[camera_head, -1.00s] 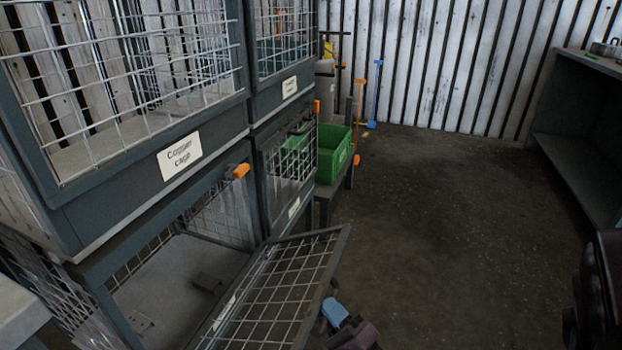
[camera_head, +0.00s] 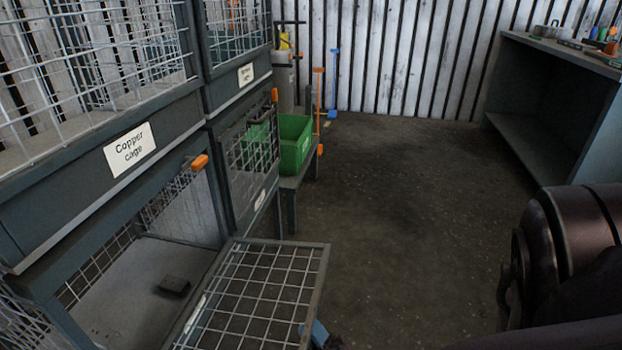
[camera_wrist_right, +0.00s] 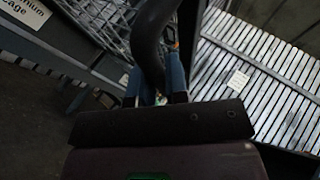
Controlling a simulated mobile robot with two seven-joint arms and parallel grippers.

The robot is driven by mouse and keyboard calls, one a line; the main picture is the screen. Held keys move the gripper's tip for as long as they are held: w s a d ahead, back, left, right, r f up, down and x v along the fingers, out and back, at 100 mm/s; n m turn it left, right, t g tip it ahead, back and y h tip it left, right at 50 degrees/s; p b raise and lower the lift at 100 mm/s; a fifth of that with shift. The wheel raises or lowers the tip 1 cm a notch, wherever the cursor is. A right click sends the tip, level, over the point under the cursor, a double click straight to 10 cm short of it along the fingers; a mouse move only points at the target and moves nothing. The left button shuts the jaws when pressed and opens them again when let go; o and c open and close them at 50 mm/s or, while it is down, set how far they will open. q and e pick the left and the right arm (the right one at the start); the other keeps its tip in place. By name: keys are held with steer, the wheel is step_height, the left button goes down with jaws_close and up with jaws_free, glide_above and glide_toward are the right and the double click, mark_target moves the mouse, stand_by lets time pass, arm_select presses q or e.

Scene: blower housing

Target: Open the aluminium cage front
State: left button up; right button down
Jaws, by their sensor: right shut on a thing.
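The aluminium cage front (camera_head: 262,290) is a grey-framed wire mesh panel at the bottom of the head view. It is swung down and out from the lower left cage (camera_head: 130,290), whose opening shows a small dark object (camera_head: 174,287) on its floor. My right gripper (camera_head: 319,335) shows only as a blue finger at the panel's outer edge. In the wrist view its blue fingers (camera_wrist_right: 158,88) are shut on a dark curved bar, which I take for the front's handle (camera_wrist_right: 150,45). A label reading "nium cage" (camera_wrist_right: 22,12) is at upper left there. My left gripper is out of view.
The copper cage (camera_head: 65,190) stands above the opening, with an orange latch (camera_head: 200,162) below it. A green crate (camera_head: 295,145) sits on a low stand beyond the cages. A grey workbench (camera_head: 555,100) is at the right. The floor between is clear.

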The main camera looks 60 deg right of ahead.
steer(key=shift+w+f, duration=0.1)
steer(key=shift+f, duration=0.25)
stand_by(0.3)
steer(key=c, duration=1.1)
jaws_free()
steer(key=shift+c, duration=0.2)
steer(key=shift+f, duration=0.1)
steer(key=v, duration=0.7)
steer(key=shift+f, duration=0.2)
steer(key=shift+a, duration=0.1)
